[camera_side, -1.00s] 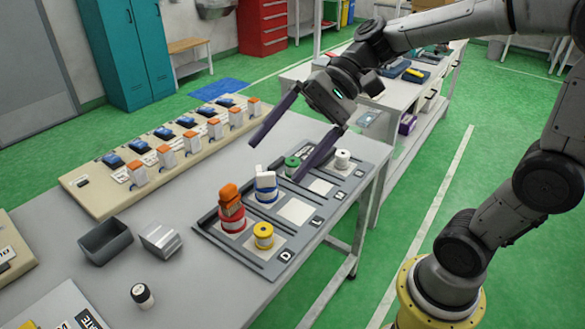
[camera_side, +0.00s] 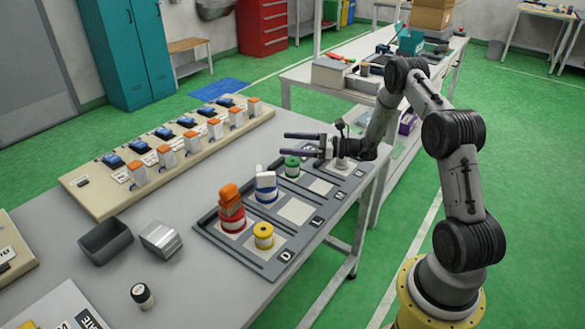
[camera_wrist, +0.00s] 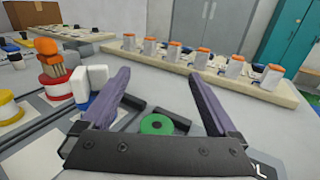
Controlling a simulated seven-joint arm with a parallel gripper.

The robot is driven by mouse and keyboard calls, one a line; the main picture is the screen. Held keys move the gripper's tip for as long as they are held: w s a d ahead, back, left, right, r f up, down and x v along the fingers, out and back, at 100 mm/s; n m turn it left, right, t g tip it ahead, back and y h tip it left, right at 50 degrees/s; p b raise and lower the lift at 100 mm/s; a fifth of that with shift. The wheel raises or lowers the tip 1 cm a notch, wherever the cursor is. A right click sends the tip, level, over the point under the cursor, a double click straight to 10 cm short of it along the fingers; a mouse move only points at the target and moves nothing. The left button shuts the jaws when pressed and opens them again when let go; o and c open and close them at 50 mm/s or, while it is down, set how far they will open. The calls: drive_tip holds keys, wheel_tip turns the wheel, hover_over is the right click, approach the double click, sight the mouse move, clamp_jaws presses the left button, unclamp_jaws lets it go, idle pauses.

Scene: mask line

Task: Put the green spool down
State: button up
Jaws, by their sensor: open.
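The green spool (camera_side: 292,166) stands upright at the far end of the left row of the grey tray (camera_side: 268,268). It also shows in the wrist view (camera_wrist: 157,124), below and between my fingers, with its top facing up. My gripper (camera_side: 284,143) is open and empty. Its two purple fingers point left and lie roughly level over the table, just beyond and above the green spool. In the wrist view the fingers (camera_wrist: 157,78) are spread wide with nothing between them.
On the tray stand a red spool (camera_side: 232,222) with an orange block on top, a blue-and-white spool (camera_side: 266,193) with a white block on top, and a yellow spool (camera_side: 263,236). A beige rack (camera_side: 100,200) with switches runs behind. Grey bins (camera_side: 105,241) sit front left.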

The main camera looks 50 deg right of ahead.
sight(293, 161)
wheel_tip(293, 161, down, 6)
drive_tip(key=shift+d+f, duration=0.1)
drive_tip(key=shift+w+a+f, duration=0.25)
drive_tip(key=shift+w+a, duration=0.25)
drive_tip(key=shift+w, duration=0.3)
drive_tip(key=shift+w+a, duration=0.25)
drive_tip(key=shift+w, duration=0.25)
drive_tip(key=shift+c, duration=0.3)
clamp_jaws()
